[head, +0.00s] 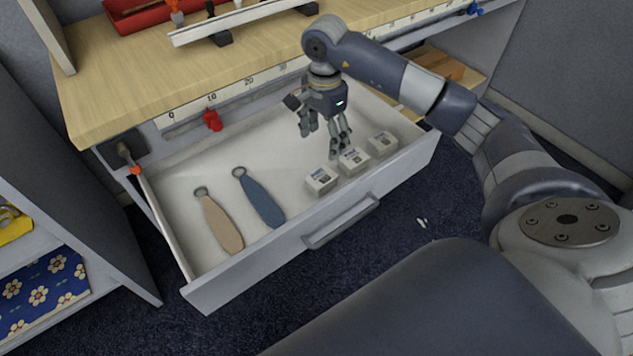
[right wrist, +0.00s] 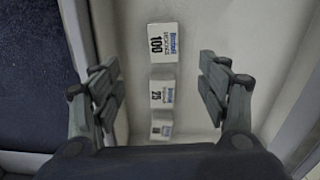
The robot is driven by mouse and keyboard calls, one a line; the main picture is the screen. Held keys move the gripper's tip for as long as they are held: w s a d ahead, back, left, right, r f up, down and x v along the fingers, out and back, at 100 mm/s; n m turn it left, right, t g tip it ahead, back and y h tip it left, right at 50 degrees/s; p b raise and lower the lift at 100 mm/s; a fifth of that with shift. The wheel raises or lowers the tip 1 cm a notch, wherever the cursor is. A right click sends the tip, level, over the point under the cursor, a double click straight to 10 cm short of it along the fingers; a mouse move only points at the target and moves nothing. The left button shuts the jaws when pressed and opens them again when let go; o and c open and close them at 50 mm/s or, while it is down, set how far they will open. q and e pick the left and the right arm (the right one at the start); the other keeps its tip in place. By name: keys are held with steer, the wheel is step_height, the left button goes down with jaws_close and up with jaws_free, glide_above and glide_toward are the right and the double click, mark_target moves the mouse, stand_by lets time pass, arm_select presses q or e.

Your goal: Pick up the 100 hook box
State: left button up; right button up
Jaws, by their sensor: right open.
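The 100 hook box (right wrist: 163,45) is a small white box with a bold 100, topmost of three boxes in the right wrist view. It matches the leftmost box (head: 321,180) of the row in the head view and sits in the open drawer (head: 340,216). My right gripper (head: 326,142) is open and empty above the drawer, behind the row. In the right wrist view its fingers (right wrist: 162,84) show on either side of the row, touching no box that I can see. My left gripper is not in view.
A box marked 25 (right wrist: 162,95) and a third small box (right wrist: 161,129) stand in the same row. A tan tag (head: 219,222) and a blue tag (head: 260,198) lie in the drawer's left part. The wooden worktop (head: 180,75) overhangs the drawer's back.

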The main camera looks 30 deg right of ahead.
steer(key=b, duration=0.3)
glide_above(321, 177)
step_height(321, 177, down, 5)
steer(key=shift+s+f+b, duration=0.1)
steer(key=shift+f+b, duration=0.2)
steer(key=shift+f, duration=0.35)
step_height(321, 177, down, 5)
step_height(321, 177, down, 5)
steer(key=shift+d+b, duration=0.1)
steer(key=shift+b, duration=0.5)
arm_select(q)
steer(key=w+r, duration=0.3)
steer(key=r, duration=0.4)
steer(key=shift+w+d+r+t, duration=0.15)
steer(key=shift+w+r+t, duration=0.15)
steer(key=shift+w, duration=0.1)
arm_select(e)
steer(key=shift+c, duration=0.5)
steer(key=c, duration=1.1)
